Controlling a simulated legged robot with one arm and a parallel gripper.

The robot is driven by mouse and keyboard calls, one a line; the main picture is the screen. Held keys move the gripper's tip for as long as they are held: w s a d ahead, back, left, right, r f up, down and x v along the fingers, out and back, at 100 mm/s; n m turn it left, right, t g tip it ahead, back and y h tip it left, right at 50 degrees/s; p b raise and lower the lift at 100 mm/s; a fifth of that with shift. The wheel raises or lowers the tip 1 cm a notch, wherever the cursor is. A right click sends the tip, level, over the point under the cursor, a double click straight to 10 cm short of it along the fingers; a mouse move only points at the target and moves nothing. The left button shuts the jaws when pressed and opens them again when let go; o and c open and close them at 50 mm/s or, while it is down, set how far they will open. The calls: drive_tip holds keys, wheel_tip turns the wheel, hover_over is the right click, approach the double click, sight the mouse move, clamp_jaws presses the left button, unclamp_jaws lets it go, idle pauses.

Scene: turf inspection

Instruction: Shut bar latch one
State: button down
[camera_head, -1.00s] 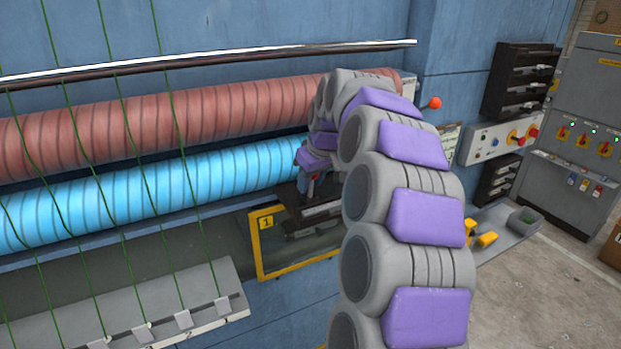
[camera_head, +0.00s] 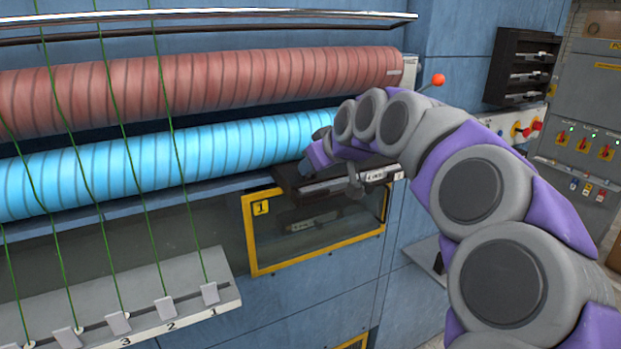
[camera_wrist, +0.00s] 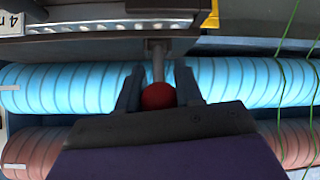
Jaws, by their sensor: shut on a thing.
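Bar latch one is a dark housing with a pale bar (camera_head: 340,184) above a yellow-framed window (camera_head: 250,240) tagged "1". My gripper (camera_head: 312,164) is at the left part of this housing, in front of the blue roller. In the wrist view my gripper (camera_wrist: 158,90) has its two dark fingers on either side of a red ball knob (camera_wrist: 158,96) and is shut on it. A grey rod (camera_wrist: 158,62) runs from the knob to the dark housing. The knob is hidden in the head view.
A blue ribbed roller (camera_head: 200,152) and a red one (camera_head: 200,88) lie behind. Green cords hang at left over a grey numbered shelf (camera_head: 180,290). A red ball lever (camera_head: 438,80) stands right of the rollers. A control cabinet (camera_head: 590,110) is at far right.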

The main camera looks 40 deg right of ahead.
sight(310, 175)
drive_tip(key=f+t+b, duration=0.1)
drive_tip(key=b, duration=0.2)
drive_tip(key=s+f+t+b, duration=0.1)
drive_tip(key=t+b, duration=0.1)
drive_tip(key=b, duration=0.2)
drive_tip(key=s+f+t+h+b, duration=0.1)
drive_tip(key=t+b, duration=0.1)
drive_tip(key=b, duration=0.2)
drive_tip(key=shift+a+f, duration=0.1)
drive_tip(key=shift+a, duration=0.2)
drive_tip(key=t+b, duration=0.1)
drive_tip(key=b, duration=0.3)
drive_tip(key=shift+s+f+t, duration=0.15)
drive_tip(key=shift+f+t, duration=0.1)
drive_tip(key=shift+t, duration=0.15)
drive_tip(key=shift+t+h+b, duration=0.3)
drive_tip(key=shift+b, duration=0.2)
drive_tip(key=shift+r, duration=0.1)
drive_tip(key=c, duration=0.8)
unclamp_jaws()
drive_tip(key=shift+d, duration=0.15)
drive_tip(key=shift+s, duration=0.1)
